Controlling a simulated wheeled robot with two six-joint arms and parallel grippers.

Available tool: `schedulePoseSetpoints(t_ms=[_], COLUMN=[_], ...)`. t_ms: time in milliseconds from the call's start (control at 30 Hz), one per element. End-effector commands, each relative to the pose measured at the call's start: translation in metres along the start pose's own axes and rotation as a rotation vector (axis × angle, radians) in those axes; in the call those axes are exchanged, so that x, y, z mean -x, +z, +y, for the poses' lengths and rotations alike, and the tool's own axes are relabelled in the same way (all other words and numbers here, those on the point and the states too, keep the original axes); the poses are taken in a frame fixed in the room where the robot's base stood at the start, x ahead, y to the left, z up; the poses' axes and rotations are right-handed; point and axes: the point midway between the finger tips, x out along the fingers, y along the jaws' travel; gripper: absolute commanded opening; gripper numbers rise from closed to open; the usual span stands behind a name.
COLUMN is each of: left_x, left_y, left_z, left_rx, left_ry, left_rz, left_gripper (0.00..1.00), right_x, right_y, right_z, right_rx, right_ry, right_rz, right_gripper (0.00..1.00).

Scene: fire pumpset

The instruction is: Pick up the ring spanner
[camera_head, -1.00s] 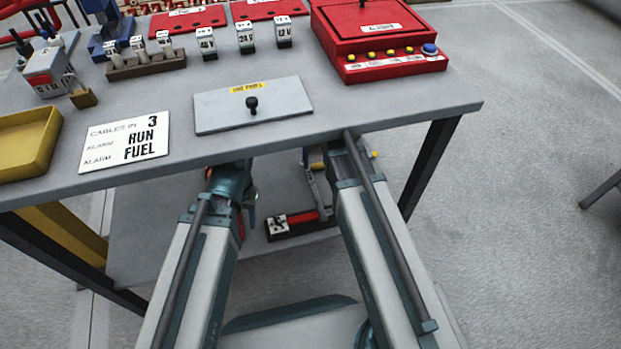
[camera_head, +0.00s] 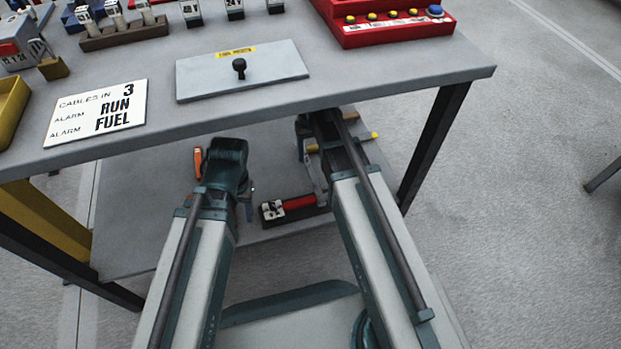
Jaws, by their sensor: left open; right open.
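I cannot make out a ring spanner for certain in the head view. My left gripper (camera_head: 224,158) is below the front edge of the table, over the lower shelf. Its fingers are mostly hidden by my own wrist. My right gripper (camera_head: 318,125) reaches under the tabletop, partly hidden by the table edge and my arm. Nothing shows held in either gripper. A low dark block with a red bar (camera_head: 300,203) and a white-and-black end lies on the lower shelf between my arms. A small orange piece (camera_head: 198,163) shows just left of my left gripper.
The lower shelf (camera_head: 140,220) is bare at left. A dark table leg (camera_head: 436,140) stands right.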

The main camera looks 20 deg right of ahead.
Motion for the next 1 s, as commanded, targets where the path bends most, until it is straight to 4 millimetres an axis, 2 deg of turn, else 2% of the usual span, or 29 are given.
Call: schedulePoseSetpoints(t_ms=[33, 67, 433, 800, 1000], left_x=[-0.013, -0.016, -0.023, -0.065, -0.071], left_y=[-0.001, -0.001, -0.001, -0.004, -0.004], left_z=[0.001, 0.002, 0.002, 0.006, 0.007], left_rx=[0.002, 0.003, 0.006, 0.007, 0.007], left_ry=[0.000, 0.000, 0.000, 0.000, 0.000], left_rz=[0.000, 0.000, 0.000, 0.002, 0.003], left_gripper=[0.54, 0.54, 0.54, 0.54, 0.54], right_x=[-0.013, -0.016, -0.023, -0.065, -0.071], right_y=[0.000, 0.000, 0.000, 0.001, 0.001], right_z=[0.000, 0.000, 0.000, -0.002, -0.002], right_rx=[0.000, 0.000, 0.000, 0.000, 0.000], right_ry=[0.000, 0.000, 0.000, 0.000, 0.000], right_rz=[0.000, 0.000, 0.000, 0.000, 0.000], right_gripper=[0.60, 0.60, 0.60, 0.60, 0.60])
